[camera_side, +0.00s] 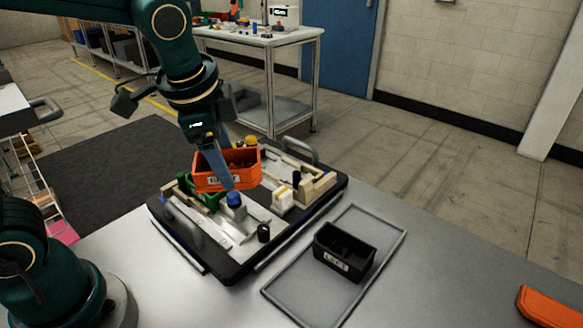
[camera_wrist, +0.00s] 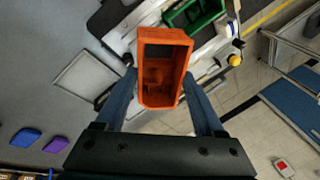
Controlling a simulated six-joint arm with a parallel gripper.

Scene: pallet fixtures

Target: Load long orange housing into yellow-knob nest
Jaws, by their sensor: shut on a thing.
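The long orange housing (camera_side: 228,170) is an open-topped box with a pale label on its side. My gripper (camera_side: 222,168) is shut on it, with blue-grey fingers along its sides, and holds it over the black-edged pallet (camera_side: 233,277). In the wrist view the housing (camera_wrist: 163,62) sits between the fingers of my gripper (camera_wrist: 162,85), its open inside towards the camera. The yellow knob (camera_side: 251,140) stands just behind the housing; it also shows in the wrist view (camera_wrist: 235,60). The nest floor by that knob is largely hidden by the housing.
A green housing (camera_side: 207,199) sits on the pallet at the left. A black housing (camera_side: 344,252) lies in a grey tray (camera_side: 386,253). Another orange part (camera_side: 543,306) is at lower right.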

